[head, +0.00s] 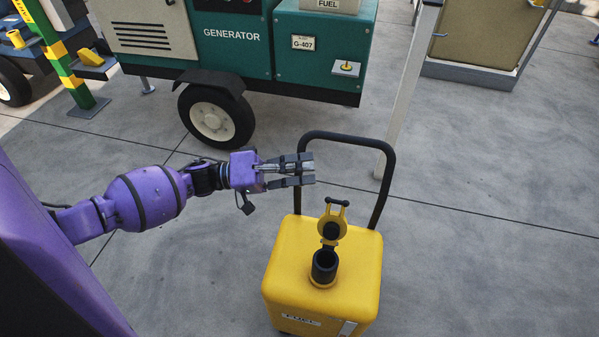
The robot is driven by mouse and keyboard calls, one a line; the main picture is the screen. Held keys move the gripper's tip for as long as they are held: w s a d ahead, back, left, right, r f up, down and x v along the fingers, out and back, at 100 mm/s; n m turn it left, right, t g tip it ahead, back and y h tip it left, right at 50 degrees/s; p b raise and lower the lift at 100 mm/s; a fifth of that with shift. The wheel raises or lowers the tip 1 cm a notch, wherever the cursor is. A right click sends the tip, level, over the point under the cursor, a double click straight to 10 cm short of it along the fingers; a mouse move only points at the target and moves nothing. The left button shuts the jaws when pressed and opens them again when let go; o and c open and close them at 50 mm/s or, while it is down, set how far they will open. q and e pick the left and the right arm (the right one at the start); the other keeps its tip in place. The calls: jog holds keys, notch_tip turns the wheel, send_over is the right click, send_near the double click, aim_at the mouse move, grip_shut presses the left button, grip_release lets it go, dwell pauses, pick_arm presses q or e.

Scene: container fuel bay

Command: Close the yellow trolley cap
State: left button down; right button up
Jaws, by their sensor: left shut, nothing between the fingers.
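The yellow fuel trolley (290,270) stands at the lower middle of the head view, with a black hoop handle (385,185) at its back. Its yellow cap (332,222) is hinged up and stands open behind the black filler neck (325,265). The neck's mouth is uncovered. My left gripper (309,168) is shut and empty. In the picture it is up and to the left of the cap, near the left side of the handle, and apart from the cap. I cannot tell whether it touches the handle. My right gripper is not in view.
A green generator trailer (240,50) with a black wheel (215,117) stands at the back. A pale post (405,100) rises behind the trolley handle. A green and yellow post (60,60) stands at the upper left. The concrete floor right of the trolley is clear.

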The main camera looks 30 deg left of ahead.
pick_arm(q)
jog(key=d+f, duration=0.1)
jog(key=d, duration=0.5)
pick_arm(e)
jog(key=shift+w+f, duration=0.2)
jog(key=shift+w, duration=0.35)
pick_arm(q)
jog(key=shift+s+r, duration=0.1)
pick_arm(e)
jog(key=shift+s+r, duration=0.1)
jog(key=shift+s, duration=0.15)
